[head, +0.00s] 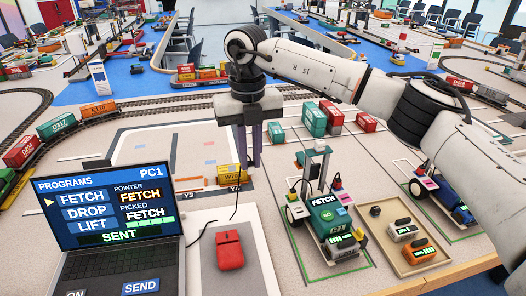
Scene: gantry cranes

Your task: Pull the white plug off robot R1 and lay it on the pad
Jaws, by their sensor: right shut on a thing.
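My right gripper (248,160) points down over the layout, left of the robots, with its dark fingers shut. A black cable (236,205) runs from the laptop's right side up to the fingertips. The white plug at its end is hidden between the fingers, so I cannot make out its shape. A blue robot (458,200) stands farther right. I cannot read which is R1. A pale pad (211,284) carries a red mouse (229,250). My left gripper is out of view.
A laptop (115,215) showing FETCH, DROP, LIFT and SENT stands at front left. A yellow container (229,174) is just behind the fingers. A tan tray (379,243) with small modules sits right of the teal robot. Red and green containers (314,119) stand behind it.

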